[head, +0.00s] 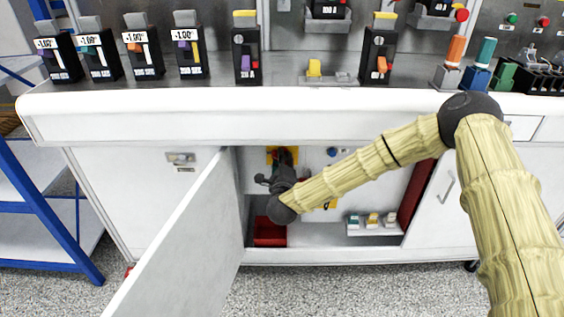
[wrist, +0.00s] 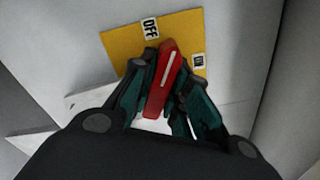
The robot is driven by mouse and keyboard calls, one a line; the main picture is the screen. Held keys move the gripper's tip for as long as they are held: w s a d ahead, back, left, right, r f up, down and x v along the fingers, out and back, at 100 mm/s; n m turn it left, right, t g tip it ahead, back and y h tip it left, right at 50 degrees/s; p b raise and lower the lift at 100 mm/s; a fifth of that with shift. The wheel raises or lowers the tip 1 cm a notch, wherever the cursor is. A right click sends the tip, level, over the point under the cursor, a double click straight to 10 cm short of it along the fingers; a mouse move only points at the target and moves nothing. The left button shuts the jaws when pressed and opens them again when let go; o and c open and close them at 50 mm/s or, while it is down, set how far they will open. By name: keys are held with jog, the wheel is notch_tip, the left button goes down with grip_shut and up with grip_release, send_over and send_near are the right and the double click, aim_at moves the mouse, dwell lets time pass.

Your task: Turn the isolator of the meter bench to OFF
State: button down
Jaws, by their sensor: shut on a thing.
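The isolator's red handle (wrist: 165,80), with a white stripe along it, sits on a yellow plate (wrist: 185,40) in the wrist view. The plate carries an OFF label (wrist: 149,27) above the handle and a second label (wrist: 199,62), likely ON, to its right. The handle's striped end leans slightly right of upright, between the two labels. My gripper (wrist: 168,66) is shut on the handle, with a finger on each side. In the head view, my gripper (head: 283,165) reaches into the open cabinet under the bench and largely hides the handle; part of the yellow plate (head: 272,153) shows.
The cabinet door (head: 180,240) stands open left of my arm. A red bin (head: 269,232) sits on the cabinet floor below my gripper. A small rack (head: 372,228) with several items stands to the right. Breakers line the bench top (head: 280,98).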

jog(key=shift+n+p, duration=0.3)
jog(key=shift+n, duration=0.7)
jog(key=shift+p, duration=0.35)
jog(key=shift+n+p, duration=0.45)
jog(key=shift+n, duration=0.55)
jog(key=shift+r+n+p, duration=0.1)
jog(key=shift+n+p, duration=0.3)
jog(key=shift+n, duration=0.1)
jog(key=c, duration=1.3)
grip_release()
